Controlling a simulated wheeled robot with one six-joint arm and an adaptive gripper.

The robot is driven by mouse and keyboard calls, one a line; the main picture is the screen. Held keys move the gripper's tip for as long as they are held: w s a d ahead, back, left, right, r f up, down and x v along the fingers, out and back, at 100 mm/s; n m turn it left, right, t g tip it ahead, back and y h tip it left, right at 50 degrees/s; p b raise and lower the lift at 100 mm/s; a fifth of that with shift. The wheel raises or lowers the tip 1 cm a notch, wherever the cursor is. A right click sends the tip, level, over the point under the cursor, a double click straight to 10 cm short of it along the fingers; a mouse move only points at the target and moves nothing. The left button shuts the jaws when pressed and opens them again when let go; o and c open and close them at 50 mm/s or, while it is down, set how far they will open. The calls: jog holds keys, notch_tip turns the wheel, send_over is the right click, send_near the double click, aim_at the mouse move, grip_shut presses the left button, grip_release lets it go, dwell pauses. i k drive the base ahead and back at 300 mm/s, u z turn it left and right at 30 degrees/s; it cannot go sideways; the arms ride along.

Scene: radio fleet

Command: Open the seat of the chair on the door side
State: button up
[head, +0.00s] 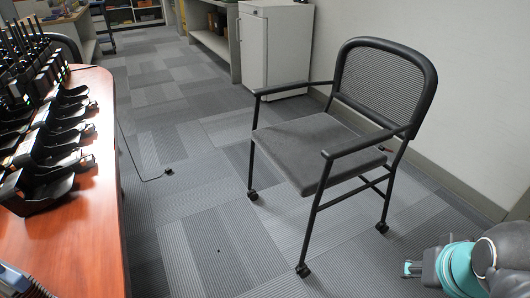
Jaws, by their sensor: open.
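A black-framed chair (350,95) with a mesh back, armrests and casters stands upright on the carpet, right of centre. Its grey seat (315,147) lies down flat and is empty. A small reddish thing shows by the rear edge of the seat; I cannot tell what it is. Part of my teal and dark arm shows at the lower right, apart from the chair. I cannot make out my gripper in this view. No door is visible, so I cannot tell which side it is on.
A wooden table (92,215) with rows of black radio chargers (60,150) and radios is at the left. A dark curved chair back (65,42) shows behind it. A white cabinet (270,50) stands behind. The wall is close on the right.

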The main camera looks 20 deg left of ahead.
aim_at(294, 147)
jog(key=u, duration=0.6)
jog(key=i, duration=0.75)
jog(key=u, duration=1.1)
jog(key=i, duration=0.25)
jog(key=u, duration=0.25)
